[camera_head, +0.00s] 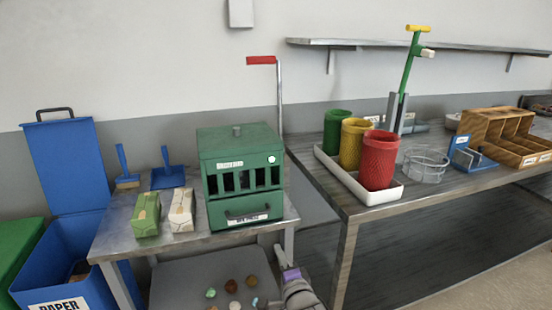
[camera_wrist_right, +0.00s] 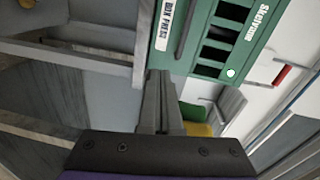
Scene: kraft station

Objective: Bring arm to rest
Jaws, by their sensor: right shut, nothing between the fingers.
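My right gripper (camera_head: 281,254) shows at the bottom centre of the head view, low in front of the gap between the two tables. In the right wrist view the fingers of my right gripper (camera_wrist_right: 160,102) lie together, with nothing between them. They point toward the green press box (camera_wrist_right: 225,45), whose front shows at the top of that view. The gripper appears apart from the box. My left gripper is not in view.
The green press box (camera_head: 238,155) stands on the left grey table (camera_head: 115,240). The right table (camera_head: 330,180) carries a white tray (camera_head: 395,196) with green, yellow and red cups. A blue paper bin (camera_head: 85,225) stands at left. Several small lumps (camera_head: 231,287) lie on a low grey surface.

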